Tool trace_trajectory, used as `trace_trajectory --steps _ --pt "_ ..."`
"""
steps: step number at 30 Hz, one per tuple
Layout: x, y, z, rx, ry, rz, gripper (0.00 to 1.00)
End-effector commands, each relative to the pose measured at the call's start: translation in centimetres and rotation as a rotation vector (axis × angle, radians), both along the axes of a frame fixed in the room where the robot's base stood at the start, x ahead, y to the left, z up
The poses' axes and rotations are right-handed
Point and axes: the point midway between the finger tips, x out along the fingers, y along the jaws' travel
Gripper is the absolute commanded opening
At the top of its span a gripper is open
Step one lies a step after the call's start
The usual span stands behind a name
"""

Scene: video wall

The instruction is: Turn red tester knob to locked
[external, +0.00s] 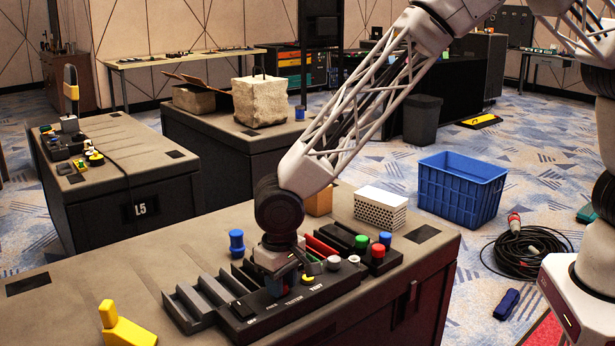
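A long black tester panel (265,321) with white lettering lies on the front case top. My gripper (283,286) points down at the middle of this panel, low over it or touching it. The arm end covers that part of the panel, and I cannot make out the finger gap. A small reddish spot shows just right of the fingers, too small to identify. A red-topped knob or cap (378,251) stands on a black block right of the panel, apart from my gripper. No "locked" mark is readable.
A yellow tool (126,328) lies front left. A blue cylinder (237,243) stands behind the panel. Grey trays (190,305) adjoin its left. A white perforated box (380,208) stands at the back. On the floor are a blue crate (461,188) and coiled cable (527,252).

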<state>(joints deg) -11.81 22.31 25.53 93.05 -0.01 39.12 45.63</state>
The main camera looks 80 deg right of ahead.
Motion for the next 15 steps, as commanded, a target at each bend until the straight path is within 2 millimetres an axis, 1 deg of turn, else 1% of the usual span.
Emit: trace_trajectory --steps 1,3,5,15 --pt "-0.03 0.03 0.07 0.0 0.0 0.0 0.37" --pt "-0.02 0.03 0.06 0.0 0.0 0.0 0.48" --pt "-0.02 0.03 0.05 0.0 0.0 0.0 0.57" --pt "0.01 0.01 0.16 0.0 0.0 0.001 0.57"
